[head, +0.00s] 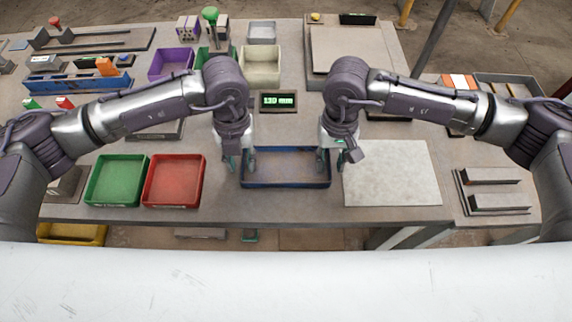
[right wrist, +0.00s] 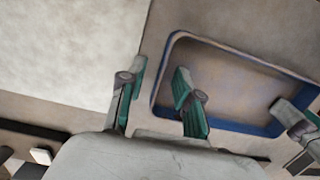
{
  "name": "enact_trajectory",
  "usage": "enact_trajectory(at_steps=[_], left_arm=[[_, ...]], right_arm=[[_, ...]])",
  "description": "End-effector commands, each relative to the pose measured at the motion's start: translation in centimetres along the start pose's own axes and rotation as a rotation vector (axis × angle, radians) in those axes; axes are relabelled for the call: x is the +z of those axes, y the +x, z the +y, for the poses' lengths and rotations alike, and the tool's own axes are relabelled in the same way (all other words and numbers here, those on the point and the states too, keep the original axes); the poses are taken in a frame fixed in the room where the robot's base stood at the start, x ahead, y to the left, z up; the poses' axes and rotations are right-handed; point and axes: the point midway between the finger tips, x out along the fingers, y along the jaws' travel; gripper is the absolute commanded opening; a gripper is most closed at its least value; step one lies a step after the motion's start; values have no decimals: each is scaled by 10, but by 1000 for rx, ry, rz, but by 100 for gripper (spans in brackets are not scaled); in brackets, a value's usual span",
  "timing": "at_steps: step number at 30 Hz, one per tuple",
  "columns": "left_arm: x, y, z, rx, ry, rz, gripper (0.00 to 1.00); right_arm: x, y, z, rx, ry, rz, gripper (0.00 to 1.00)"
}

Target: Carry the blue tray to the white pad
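The blue tray (head: 285,184), with a worn brownish floor, lies flat on the table and looks empty. The white pad (head: 391,175) lies to its right, with a narrow strip of bare table between. My left gripper (head: 241,161) is at the tray's left end, fingers apart. My right gripper (head: 338,160) is at its right end. In the right wrist view, the right gripper (right wrist: 160,103) is open, one finger outside the tray's end wall (right wrist: 163,72) and one inside, with a gap visible. Part of my left gripper shows at the right edge there; its contact is unclear.
Green (head: 117,181) and red (head: 174,182) bins stand left of the tray. A display reading 130 mm (head: 278,102) stands behind it. Grey bars (head: 497,201) lie right of the pad. The pad is clear. The table's front edge (head: 290,220) is close.

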Motion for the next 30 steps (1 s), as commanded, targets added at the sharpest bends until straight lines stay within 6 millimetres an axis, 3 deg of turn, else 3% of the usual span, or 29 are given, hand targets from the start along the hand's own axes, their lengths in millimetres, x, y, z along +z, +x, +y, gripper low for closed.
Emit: enact_trajectory(at_steps=[4, 10, 30], left_arm=[[0, 0, 0, 0, 0, 0, 33], [0, 0, 0, 0, 0, 0, 0], [0, -5, 0, -1, 0, -2, 0]], right_arm=[[0, 0, 0, 0, 0, 0, 33], [0, 0, 0, 0, 0, 0, 0], [0, -5, 0, 0, 0, 1, 0]])
